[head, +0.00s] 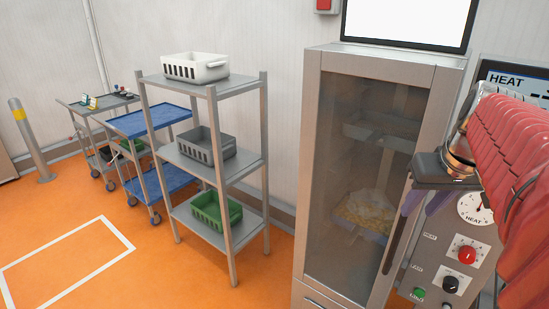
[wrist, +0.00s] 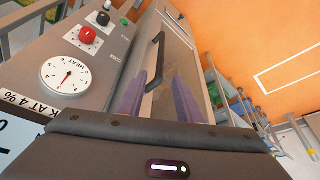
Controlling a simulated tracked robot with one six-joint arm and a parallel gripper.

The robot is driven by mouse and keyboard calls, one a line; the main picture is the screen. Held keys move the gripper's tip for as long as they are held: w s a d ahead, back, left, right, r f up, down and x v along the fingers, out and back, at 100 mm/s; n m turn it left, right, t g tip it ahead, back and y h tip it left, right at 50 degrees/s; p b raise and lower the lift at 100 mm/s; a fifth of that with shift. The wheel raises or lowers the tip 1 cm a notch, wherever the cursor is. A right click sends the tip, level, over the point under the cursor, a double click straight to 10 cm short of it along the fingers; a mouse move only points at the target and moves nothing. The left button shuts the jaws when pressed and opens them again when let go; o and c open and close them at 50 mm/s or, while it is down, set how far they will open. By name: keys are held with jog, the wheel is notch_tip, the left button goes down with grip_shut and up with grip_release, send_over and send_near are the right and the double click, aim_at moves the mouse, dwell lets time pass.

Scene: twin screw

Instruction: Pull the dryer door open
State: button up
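The dryer (head: 309,180) is a tall metal cabinet with a dark glazed door (head: 365,150), which looks shut. A long black handle (head: 396,240) runs upright along the door's right side. In the wrist view the handle (wrist: 153,62) appears between and beyond the two purple fingers of my gripper (wrist: 156,85). The fingers are spread apart, and I see no contact with the handle. In the head view my gripper (head: 422,203) is at the upper right of the handle, beside the control panel. Its fingers are partly hidden there by the dark gripper body.
The control panel (head: 433,262) with a heat dial (head: 475,209) and knobs stands close at the right. A grey shelf rack (head: 232,225) with baskets stands left of the dryer, with trolleys (head: 150,122) beyond. Orange floor (head: 110,225) is clear at the left front.

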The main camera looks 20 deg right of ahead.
aim_at(400, 231)
jog(key=x, duration=1.3)
jog(key=shift+f, duration=0.35)
grip_shut()
jog(key=shift+a+r, duration=0.1)
jog(key=shift+a, duration=0.05)
dwell(0.4)
